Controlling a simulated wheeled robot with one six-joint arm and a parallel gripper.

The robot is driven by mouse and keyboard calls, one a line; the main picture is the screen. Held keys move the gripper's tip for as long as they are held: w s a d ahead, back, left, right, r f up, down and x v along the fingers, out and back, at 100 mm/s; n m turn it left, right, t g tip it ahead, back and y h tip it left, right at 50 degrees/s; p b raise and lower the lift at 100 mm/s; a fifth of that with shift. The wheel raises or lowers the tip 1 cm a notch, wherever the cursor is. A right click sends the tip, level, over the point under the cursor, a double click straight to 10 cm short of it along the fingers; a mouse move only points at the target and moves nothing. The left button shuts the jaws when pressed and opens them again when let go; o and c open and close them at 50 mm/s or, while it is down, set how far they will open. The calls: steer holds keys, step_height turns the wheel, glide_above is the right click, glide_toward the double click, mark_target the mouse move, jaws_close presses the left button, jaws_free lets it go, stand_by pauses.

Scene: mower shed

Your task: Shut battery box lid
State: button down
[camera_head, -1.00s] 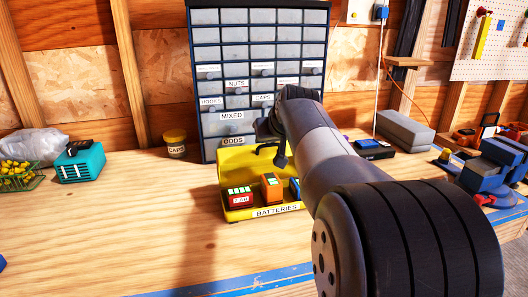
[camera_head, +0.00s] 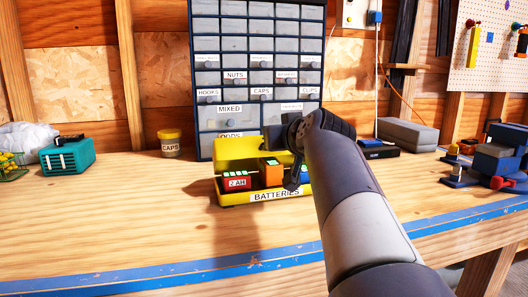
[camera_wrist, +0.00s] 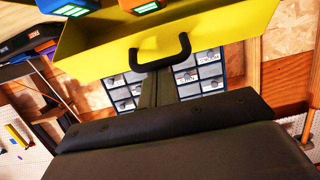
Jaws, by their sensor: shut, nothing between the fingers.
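The yellow battery box (camera_head: 245,199), labelled BATTERIES, stands on the bench with its lid (camera_head: 236,148) open, raised at the back. Inside are a red battery marked 2 AH (camera_head: 236,182) and an orange battery (camera_head: 270,173). A blue one beside them is partly hidden by my arm. In the wrist view a black handle (camera_wrist: 182,46) is on a yellow panel of the box. My gripper (camera_wrist: 157,74) is shut and empty, its fingertips close to this handle. I cannot tell whether they touch. In the head view my arm hides the lid's right part.
A labelled drawer cabinet (camera_head: 259,65) stands right behind the box. A teal case (camera_head: 67,156) and a CAPS jar (camera_head: 170,144) are to the left, a grey case (camera_head: 407,133) and a blue vise (camera_head: 497,158) to the right.

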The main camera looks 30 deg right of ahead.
steer(key=shift+t, duration=0.3)
steer(key=shift+s+a+f+b, duration=0.1)
steer(key=shift+s+f+b, duration=0.75)
steer(key=shift+b, duration=0.7)
steer(key=shift+s+a+f+b, duration=0.15)
steer(key=shift+s+f+b, duration=0.4)
steer(key=shift+f+b, duration=0.75)
steer(key=shift+s+a+f+b, duration=0.1)
steer(key=shift+s+f+b, duration=0.65)
steer(key=shift+b, duration=1)
